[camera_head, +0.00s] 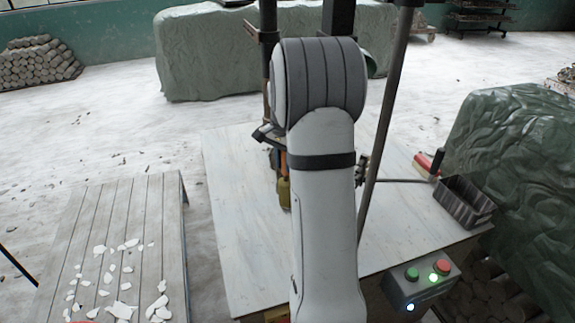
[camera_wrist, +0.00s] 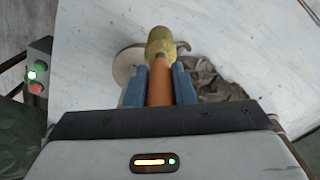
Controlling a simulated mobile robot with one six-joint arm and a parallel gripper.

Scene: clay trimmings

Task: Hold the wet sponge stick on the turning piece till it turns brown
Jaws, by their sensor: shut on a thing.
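My gripper (camera_wrist: 158,85) is shut on the orange handle of the sponge stick (camera_wrist: 160,84), between two blue fingers. Its yellow-brown sponge head (camera_wrist: 161,43) extends beyond the fingertips. A pale round piece (camera_wrist: 126,64) shows just left of the sponge in the wrist view, partly hidden by the stick and left finger. I cannot tell whether the sponge touches it or whether it is turning. In the head view my arm hides most of the work spot; the sponge head (camera_head: 284,192) shows at the arm's left edge.
Grey clay trimmings (camera_wrist: 212,80) lie right of the sponge on the white table (camera_head: 238,220). A button box (camera_head: 422,283) with green and red buttons sits at the table's front right. A dark tray (camera_head: 464,203) and red brush (camera_head: 428,163) lie on the right side.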

